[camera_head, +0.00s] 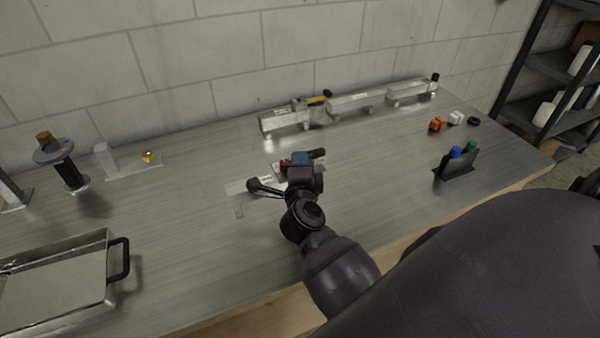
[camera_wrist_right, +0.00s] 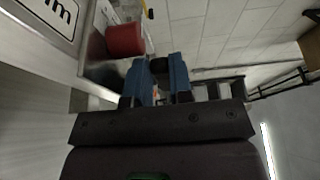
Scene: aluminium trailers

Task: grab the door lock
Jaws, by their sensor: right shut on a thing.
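My right gripper (camera_head: 300,158) is over the middle of the metal table, its blue fingers at a small lock-like part with a red piece (camera_head: 284,165) and a dark bar (camera_head: 317,153). I take this to be the door lock, but the gripper hides much of it. In the right wrist view, the red cylinder (camera_wrist_right: 125,40) is beside the fingers. The blue fingers (camera_wrist_right: 160,72) are shut on a dark piece (camera_wrist_right: 159,65) between them. My left gripper is not in view.
A pale plate (camera_head: 240,203) and a black knob (camera_head: 254,184) are just left of my gripper. Metal blocks (camera_head: 345,104) line the wall. A metal tray (camera_head: 112,290) with a black handle is at the lower left. A black holder (camera_head: 455,168) with markers is at the right.

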